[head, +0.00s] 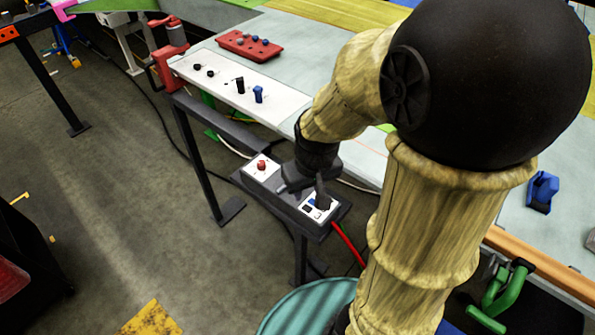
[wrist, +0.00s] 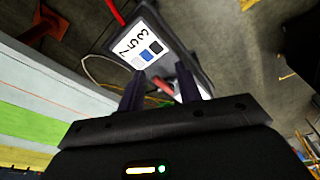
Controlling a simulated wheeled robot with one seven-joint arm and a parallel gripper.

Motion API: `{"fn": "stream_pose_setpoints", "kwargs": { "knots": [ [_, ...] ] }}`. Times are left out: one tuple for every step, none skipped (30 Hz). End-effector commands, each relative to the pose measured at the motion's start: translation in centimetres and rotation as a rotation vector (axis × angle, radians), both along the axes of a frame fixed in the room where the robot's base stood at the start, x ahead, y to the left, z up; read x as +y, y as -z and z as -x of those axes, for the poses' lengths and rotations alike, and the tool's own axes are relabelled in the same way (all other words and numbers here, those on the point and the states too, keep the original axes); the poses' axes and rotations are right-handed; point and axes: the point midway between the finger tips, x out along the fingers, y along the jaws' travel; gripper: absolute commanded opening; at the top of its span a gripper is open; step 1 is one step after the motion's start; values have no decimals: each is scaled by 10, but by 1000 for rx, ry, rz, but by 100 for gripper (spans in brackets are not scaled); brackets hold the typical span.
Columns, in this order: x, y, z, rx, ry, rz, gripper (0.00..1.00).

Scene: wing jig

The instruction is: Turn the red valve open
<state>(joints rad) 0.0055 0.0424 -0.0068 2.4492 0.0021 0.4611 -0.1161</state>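A small red knob (head: 262,165), which looks like the red valve, stands on a white panel (head: 254,172) at the left end of a dark control box (head: 292,203). My gripper (head: 322,190) is over the right part of the box, right of the knob, and hides some of it. In the wrist view the two fingers of my gripper (wrist: 160,88) are apart, with nothing seen held. A red shape (wrist: 162,84) shows between them, farther off; I cannot tell whether it is the knob. A numbered white panel (wrist: 138,48) lies beyond the left finger.
A white strip (head: 232,83) with black and blue knobs runs along the bench edge above the box. A red vise (head: 170,58) and red tray (head: 249,45) are farther back. A red cable (head: 348,244) leaves the box. The floor at left is mostly clear.

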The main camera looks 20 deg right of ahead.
Motion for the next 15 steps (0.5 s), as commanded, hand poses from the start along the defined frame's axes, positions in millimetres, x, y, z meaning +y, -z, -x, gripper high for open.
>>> {"fn": "stream_pose_setpoints", "kwargs": {
  "knots": [
    [0,-19,-14,14,-44,8,35],
    [0,-28,-21,27,-79,14,35],
    [-1,-39,-31,47,-128,21,35],
    [-1,-48,-39,62,-166,26,35],
    [-1,-58,-46,77,-205,31,35],
    [-1,-69,-55,97,-257,36,35],
    [-1,-77,-62,111,-294,38,35],
    [-1,-85,-68,124,-328,41,35],
    [-1,-93,-74,141,-369,42,35],
    [-2,-99,-79,152,-398,43,35],
    [-2,-104,-82,160,-421,44,35],
    [-2,-109,-86,171,-447,45,35],
    [-2,-111,-88,177,-463,44,35],
    [-2,-113,-89,181,-474,45,35],
    [-2,-114,-90,185,-485,44,35]
  ]
}}
